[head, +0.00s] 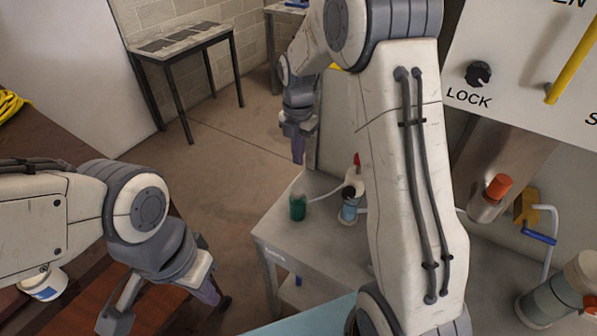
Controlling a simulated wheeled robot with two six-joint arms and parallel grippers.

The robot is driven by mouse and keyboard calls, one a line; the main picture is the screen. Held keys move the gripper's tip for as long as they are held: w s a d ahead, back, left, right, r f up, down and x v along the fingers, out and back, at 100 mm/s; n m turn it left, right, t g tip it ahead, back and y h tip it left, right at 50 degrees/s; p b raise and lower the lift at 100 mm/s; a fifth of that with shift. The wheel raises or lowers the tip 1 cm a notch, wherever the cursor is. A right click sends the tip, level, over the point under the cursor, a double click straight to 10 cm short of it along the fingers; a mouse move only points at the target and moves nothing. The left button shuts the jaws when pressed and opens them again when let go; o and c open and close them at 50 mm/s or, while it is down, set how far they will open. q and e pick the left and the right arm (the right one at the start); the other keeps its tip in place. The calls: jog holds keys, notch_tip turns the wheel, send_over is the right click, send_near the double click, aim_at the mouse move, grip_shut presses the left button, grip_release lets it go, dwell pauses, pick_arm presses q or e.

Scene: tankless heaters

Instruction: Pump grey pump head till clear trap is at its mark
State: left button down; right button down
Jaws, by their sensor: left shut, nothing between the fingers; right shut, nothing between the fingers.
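A small clear vessel with blue in it (348,210) stands on the grey bench, left of my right arm; it may be the clear trap. A pale grey part with a red tip (355,180) is just behind and above it; I cannot tell whether it is the pump head. No mark or level can be read at this size. My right gripper (298,152) is shut and empty, pointing down beyond the bench's back left and apart from these parts. My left gripper (214,294) is shut and empty at the lower left, well away from them.
A green bottle (298,208) stands left of the vessel on the grey bench (285,236). Right are an orange-capped cylinder (487,205), a larger canister (550,302) and a LOCK panel (530,110). A dark table (185,38) stands behind; open floor lies left.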

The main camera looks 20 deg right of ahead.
notch_tip(320, 180, up, 2)
dwell(1.5)
notch_tip(320, 180, up, 2)
jog(key=p, duration=0.7)
jog(key=shift+r, duration=0.15)
jog(key=shift+a, duration=0.1)
